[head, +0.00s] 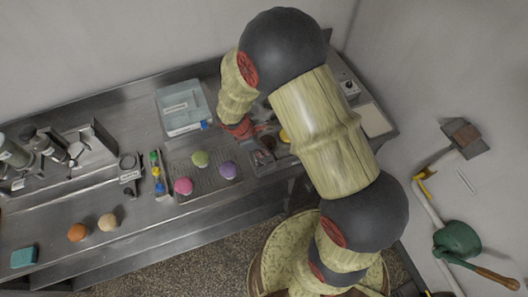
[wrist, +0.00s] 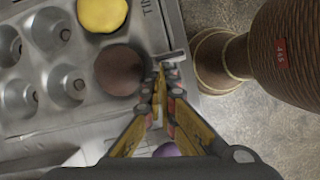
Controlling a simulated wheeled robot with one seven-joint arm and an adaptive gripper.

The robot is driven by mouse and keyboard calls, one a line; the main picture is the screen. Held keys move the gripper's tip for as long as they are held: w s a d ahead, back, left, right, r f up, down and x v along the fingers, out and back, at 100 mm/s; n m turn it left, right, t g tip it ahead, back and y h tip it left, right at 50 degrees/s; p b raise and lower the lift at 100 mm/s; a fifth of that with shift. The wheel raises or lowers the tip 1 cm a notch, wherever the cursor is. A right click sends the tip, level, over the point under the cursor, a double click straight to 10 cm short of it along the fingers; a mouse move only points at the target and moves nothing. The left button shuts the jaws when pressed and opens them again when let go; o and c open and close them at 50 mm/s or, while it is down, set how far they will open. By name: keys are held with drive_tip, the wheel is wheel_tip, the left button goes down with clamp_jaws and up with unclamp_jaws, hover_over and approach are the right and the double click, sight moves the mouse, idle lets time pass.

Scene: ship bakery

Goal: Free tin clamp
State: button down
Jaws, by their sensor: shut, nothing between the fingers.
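The grey metal tin (wrist: 42,78) has several round cups and fills the left of the wrist view. A yellow ball (wrist: 102,12) and a dark brown ball (wrist: 120,70) sit in its cups; the other visible cups look empty. A small metal bar (wrist: 174,56) at the tin's right edge looks like the clamp. My gripper (wrist: 160,75) is shut and empty, its fingertips just below this bar and right of the brown ball. I cannot tell whether they touch the bar. In the head view my arm hides much of the tin and clamp.
The counter's front edge is close to the tin.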

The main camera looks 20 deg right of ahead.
drive_tip(key=shift+w+d+m+g+y, duration=0.15)
drive_tip(key=shift+d+m+g, duration=0.1)
drive_tip(key=shift+m, duration=0.5)
drive_tip(key=shift+w+d+m+g+y, duration=0.1)
drive_tip(key=shift+w+d+m+g, duration=0.15)
drive_tip(key=shift+m, duration=0.55)
drive_tip(key=shift+w+d+m+g+y, duration=0.15)
drive_tip(key=shift+d+m+g, duration=0.15)
drive_tip(key=shift+m, duration=0.45)
idle(1.5)
drive_tip(key=shift+s+a, duration=0.1)
drive_tip(key=shift+s+a, duration=0.45)
drive_tip(key=shift+s, duration=0.15)
drive_tip(key=shift+w+a, duration=0.1)
drive_tip(key=shift+a, duration=0.1)
drive_tip(key=a, duration=0.1)
drive_tip(key=w+a, duration=0.1)
drive_tip(key=a, duration=0.2)
drive_tip(key=shift+w+r, duration=0.3)
drive_tip(key=shift+r, duration=0.1)
drive_tip(key=s+v, duration=0.2)
drive_tip(key=v, duration=0.6)
drive_tip(key=shift+w+a+r, duration=0.15)
drive_tip(key=shift+w+r, duration=0.4)
